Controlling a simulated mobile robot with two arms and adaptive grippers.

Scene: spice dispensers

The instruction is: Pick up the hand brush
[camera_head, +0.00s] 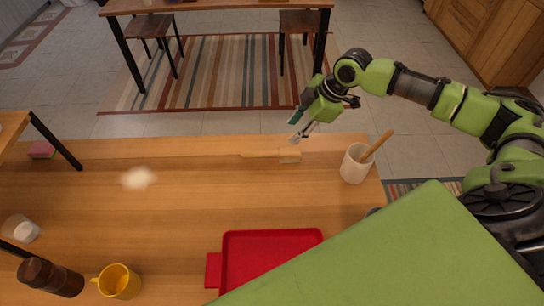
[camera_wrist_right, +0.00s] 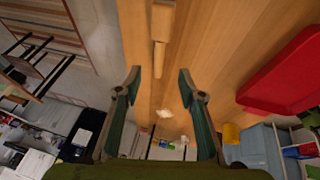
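The hand brush (camera_head: 268,153) is a light wooden piece lying near the far edge of the wooden table in the head view. In the right wrist view the brush (camera_wrist_right: 162,22) shows at the top middle, with a wide part and a narrower part pointing down toward the fingers. My right gripper (camera_head: 297,128) is above the brush's right end. Its two fingers (camera_wrist_right: 160,80) are spread apart with nothing between them, in line with the brush's narrow part. My left gripper is not in view.
A white cup holding a wooden utensil (camera_head: 357,163) stands right of the brush. A red tray (camera_head: 272,234), a yellow mug (camera_head: 119,282) and a brown bottle (camera_head: 51,277) are nearer. A blurred white patch (camera_head: 139,178) lies left. The table around the brush is clear.

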